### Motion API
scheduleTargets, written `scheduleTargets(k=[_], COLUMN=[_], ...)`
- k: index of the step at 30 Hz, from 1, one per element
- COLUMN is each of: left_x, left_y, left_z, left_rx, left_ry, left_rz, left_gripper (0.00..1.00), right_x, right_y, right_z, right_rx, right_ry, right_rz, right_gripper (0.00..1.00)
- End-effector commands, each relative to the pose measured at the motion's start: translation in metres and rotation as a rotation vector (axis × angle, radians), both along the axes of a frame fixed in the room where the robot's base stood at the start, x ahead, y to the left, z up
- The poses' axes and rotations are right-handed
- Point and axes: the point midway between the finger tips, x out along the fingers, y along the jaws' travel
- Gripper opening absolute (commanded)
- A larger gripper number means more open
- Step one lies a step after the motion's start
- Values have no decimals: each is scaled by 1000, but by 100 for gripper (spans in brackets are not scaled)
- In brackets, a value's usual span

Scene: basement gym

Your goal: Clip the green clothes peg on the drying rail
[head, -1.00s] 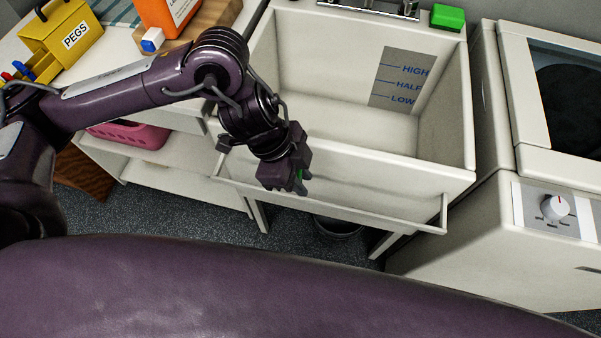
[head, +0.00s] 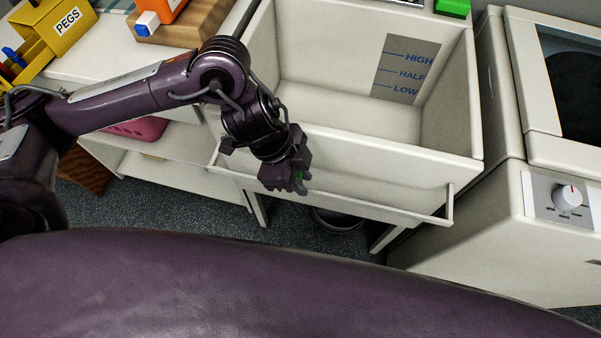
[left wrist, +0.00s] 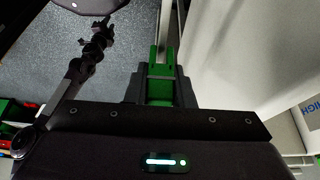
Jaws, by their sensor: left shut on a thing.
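The green clothes peg (left wrist: 160,88) is held between the fingers of my left gripper (left wrist: 160,80) in the left wrist view. The drying rail (head: 375,205) is the pale bar along the sink's front. The gripper overlaps the rail left of its middle. In the left wrist view the peg's far end lines up with the pale rail (left wrist: 164,28); I cannot tell whether its jaws are around the bar.
The white sink (head: 430,165) stands behind the rail, with a green block (head: 453,8) on its back edge. A washing machine (head: 520,235) is at the right. A yellow PEGS box (head: 62,32) and a wooden board (head: 185,28) are on the left counter.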

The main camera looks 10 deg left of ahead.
Motion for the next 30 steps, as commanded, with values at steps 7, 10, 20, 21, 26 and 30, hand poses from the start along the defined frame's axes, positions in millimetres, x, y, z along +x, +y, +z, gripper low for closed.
scheduleTargets(k=[7, 10, 20, 21, 26, 30], left_x=[0, 0, 0, 0, 0, 0], left_y=[0, 0, 0, 0, 0, 0], left_z=[-14, -18, -22, -22, -21, -21], left_rx=[0, 0, 1, 1, 1, 1], left_ry=[1, 1, 0, 0, 0, 0], left_rz=[0, 0, 0, 0, 0, 0], left_gripper=[1, 1, 1, 1, 1, 37], right_x=[0, 0, 0, 0, 0, 0], right_y=[0, 0, -3, -3, -4, -5], right_z=[-9, -11, -14, -14, -13, -13], right_rx=[0, -1, -3, -4, -5, -5], right_ry=[0, 0, 0, 0, 0, 0], right_rz=[0, 0, 0, 0, 0, 0], right_gripper=[31, 31, 31, 31, 31, 31])
